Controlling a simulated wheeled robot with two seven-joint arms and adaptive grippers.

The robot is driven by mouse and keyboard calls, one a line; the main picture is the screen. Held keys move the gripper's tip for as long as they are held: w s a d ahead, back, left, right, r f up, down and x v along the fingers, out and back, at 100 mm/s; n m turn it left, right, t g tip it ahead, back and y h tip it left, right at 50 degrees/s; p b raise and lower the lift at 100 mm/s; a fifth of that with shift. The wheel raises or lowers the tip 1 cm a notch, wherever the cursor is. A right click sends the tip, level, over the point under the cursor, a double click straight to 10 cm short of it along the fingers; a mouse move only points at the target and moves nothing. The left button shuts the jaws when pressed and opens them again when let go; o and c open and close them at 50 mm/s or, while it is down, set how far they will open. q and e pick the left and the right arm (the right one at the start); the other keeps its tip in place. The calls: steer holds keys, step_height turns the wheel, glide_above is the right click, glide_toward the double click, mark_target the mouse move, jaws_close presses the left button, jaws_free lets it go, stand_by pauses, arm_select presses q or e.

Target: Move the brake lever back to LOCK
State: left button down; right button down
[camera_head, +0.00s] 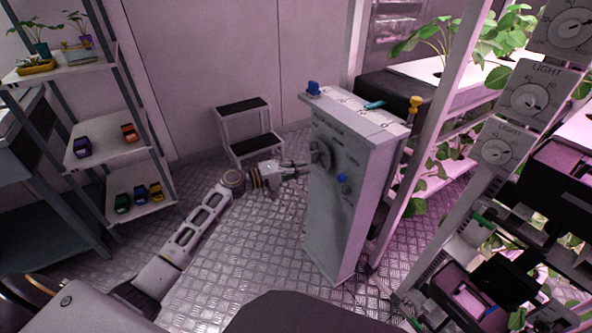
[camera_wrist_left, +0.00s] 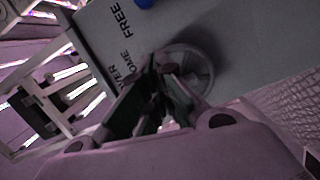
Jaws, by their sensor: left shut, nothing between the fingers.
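A grey control cabinet (camera_head: 340,190) stands upright in the middle of the head view. A blue lever or knob (camera_head: 343,178) sits on its front; this looks like the brake lever, though the head view is too small to read its labels. In the left wrist view a blue part (camera_wrist_left: 145,3) shows at the top edge beside the word FREE. A round handwheel (camera_head: 321,155) is on the same face, also in the wrist view (camera_wrist_left: 203,68). My left gripper (camera_head: 305,170) is shut and empty, its fingertips close in front of the handwheel; contact is unclear.
A step stool (camera_head: 243,107) stands behind my left arm. Shelves (camera_head: 100,150) stand left; plant racks (camera_head: 445,150) crowd the right. Floor left of the cabinet is open.

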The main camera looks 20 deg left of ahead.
arm_select(q)
steer(key=w+d, duration=0.2)
steer(key=d, duration=0.6)
steer(key=shift+w+d+f, duration=0.15)
steer(key=shift+d+f, duration=0.05)
steer(key=shift+f, duration=0.2)
arm_select(e)
steer(key=shift+r, duration=0.2)
arm_select(q)
steer(key=shift+d+r+m, duration=0.15)
steer(key=shift+d+m, duration=0.05)
steer(key=shift+m, duration=0.2)
arm_select(e)
steer(key=shift+w+r, duration=0.1)
steer(key=shift+w, duration=0.05)
stand_by(0.3)
